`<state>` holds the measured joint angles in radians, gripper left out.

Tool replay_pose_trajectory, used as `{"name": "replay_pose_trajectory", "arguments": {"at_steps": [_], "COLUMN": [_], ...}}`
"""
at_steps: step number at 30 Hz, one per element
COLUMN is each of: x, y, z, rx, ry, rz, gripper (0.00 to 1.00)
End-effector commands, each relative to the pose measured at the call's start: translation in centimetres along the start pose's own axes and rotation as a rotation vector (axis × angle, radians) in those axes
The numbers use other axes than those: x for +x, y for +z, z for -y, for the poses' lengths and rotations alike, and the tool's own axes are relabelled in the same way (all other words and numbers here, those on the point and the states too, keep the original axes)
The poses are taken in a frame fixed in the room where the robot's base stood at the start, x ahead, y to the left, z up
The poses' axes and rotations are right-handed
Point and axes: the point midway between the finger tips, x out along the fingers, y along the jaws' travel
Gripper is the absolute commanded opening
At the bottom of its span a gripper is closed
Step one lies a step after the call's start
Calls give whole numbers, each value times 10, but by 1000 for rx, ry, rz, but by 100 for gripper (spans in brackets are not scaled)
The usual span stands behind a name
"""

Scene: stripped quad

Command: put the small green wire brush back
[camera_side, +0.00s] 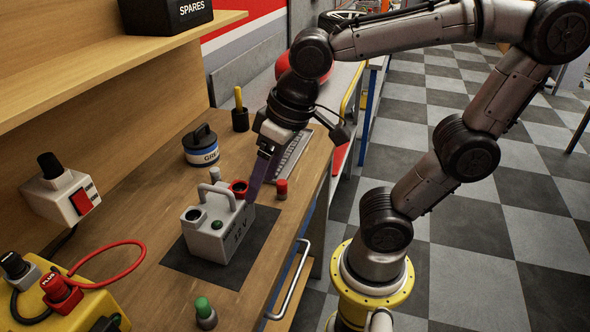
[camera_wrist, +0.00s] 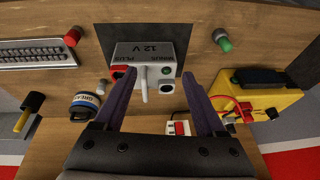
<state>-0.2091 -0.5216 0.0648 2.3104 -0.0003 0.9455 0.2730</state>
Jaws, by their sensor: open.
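A small green-topped piece with a grey lower body (camera_side: 205,312) stands on the bench near its front edge; it also shows in the wrist view (camera_wrist: 224,44). No bristles can be made out, so I cannot tell if it is the wire brush. A grey 12 V battery (camera_side: 222,240) with a handle stands on a dark mat (camera_side: 262,232). Its top has a red-ringed socket, a dark socket and a small green spot (camera_wrist: 167,70). My gripper (camera_side: 251,196) is open, its purple fingers over the battery; in the wrist view they are apart on either side of the handle.
A red-topped piece (camera_side: 282,188) stands right of the battery. Behind are a grease tin (camera_side: 201,146) and a yellow handle (camera_side: 239,97) in a dark cup (camera_side: 240,120). A yellow box (camera_side: 75,305) with a red cable is at front left. A switch box (camera_side: 62,194) is at left.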

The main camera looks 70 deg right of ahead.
Motion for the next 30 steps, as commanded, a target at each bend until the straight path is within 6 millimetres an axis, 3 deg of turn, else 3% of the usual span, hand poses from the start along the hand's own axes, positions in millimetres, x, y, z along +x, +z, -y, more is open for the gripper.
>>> {"name": "replay_pose_trajectory", "arguments": {"at_steps": [3,8,30], "x": [-10,-12,-12], "y": [21,37,40], "z": [-29,-44,-47], "rx": [-31,-69,-81], "ry": [27,57,64], "rz": [-92,-150,-158], "gripper": [73,73,73]}}
